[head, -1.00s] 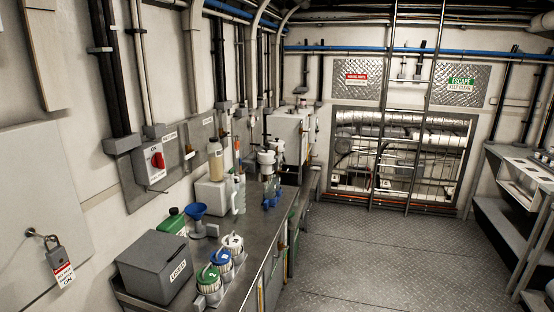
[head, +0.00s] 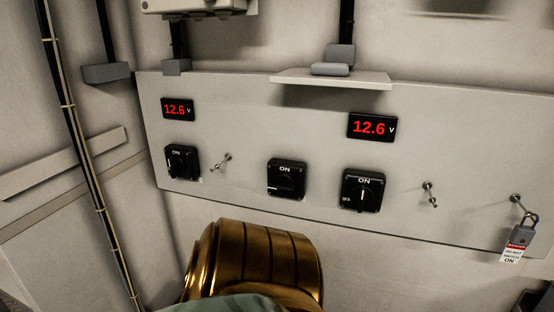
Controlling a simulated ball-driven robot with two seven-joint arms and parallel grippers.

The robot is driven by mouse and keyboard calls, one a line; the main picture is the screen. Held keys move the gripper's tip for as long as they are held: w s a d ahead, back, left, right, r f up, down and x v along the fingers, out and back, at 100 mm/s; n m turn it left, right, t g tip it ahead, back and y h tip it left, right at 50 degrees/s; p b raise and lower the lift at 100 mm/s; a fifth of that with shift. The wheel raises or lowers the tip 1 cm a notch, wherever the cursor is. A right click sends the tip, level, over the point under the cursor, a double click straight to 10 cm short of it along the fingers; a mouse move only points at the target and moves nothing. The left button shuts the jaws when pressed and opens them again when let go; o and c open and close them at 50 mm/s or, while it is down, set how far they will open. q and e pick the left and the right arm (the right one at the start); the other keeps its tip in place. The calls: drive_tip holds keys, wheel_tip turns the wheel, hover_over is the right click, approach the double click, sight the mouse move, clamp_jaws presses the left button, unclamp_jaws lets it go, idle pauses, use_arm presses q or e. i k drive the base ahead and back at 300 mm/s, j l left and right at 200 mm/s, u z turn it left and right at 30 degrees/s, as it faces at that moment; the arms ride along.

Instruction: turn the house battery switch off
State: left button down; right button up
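Three black rotary switches are on a pale wall panel (head: 230,108): a left switch (head: 182,163), a middle switch (head: 287,179) and a right switch (head: 362,190). Each has ON at its top. The right switch has OFF at its left, and its white mark stands upright, towards ON. The middle switch's handle looks level, with a white mark at its left. The left switch's handle is too small to read surely. No readable label tells which is the house battery switch. Neither gripper is in view.
Red voltage displays read 12.6 V, one above the left switch (head: 178,110), one above the right (head: 371,127). A padlock (head: 521,232) with a warning tag (head: 513,252) hangs at the right. A small shelf (head: 330,81) juts out above. Metal pegs (head: 429,195) stick out.

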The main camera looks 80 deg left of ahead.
sight(178, 166)
drive_tip(key=u, duration=3.45)
